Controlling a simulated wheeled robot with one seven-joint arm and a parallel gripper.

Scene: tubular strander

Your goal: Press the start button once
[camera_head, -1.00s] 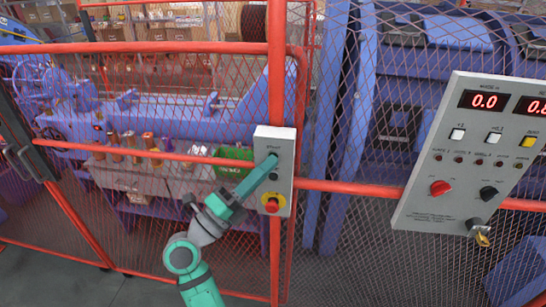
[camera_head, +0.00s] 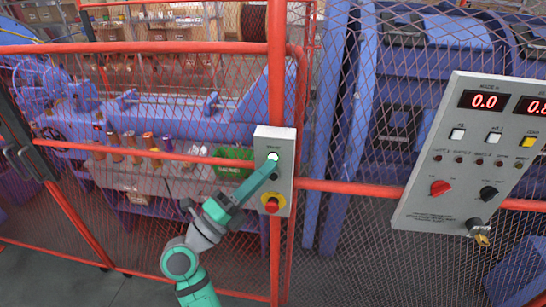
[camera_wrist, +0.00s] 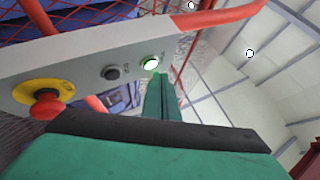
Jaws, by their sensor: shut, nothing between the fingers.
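The start button (camera_head: 273,156) is lit bright green at the top of a grey control box (camera_head: 284,143) on the red fence post. It also glows in the wrist view (camera_wrist: 151,64). My gripper (camera_head: 269,168) is shut and empty, with its tips right by the button, just below it in the head view. In the wrist view the closed fingers (camera_wrist: 158,85) point at the lit button. I cannot tell whether they touch it.
A dark button (camera_wrist: 112,72) and a red emergency stop on a yellow base (camera_head: 272,203) share the box. A larger grey panel (camera_head: 425,205) with red displays stands to the right. Red-framed mesh fence (camera_head: 160,47) surrounds the box, with blue machinery behind.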

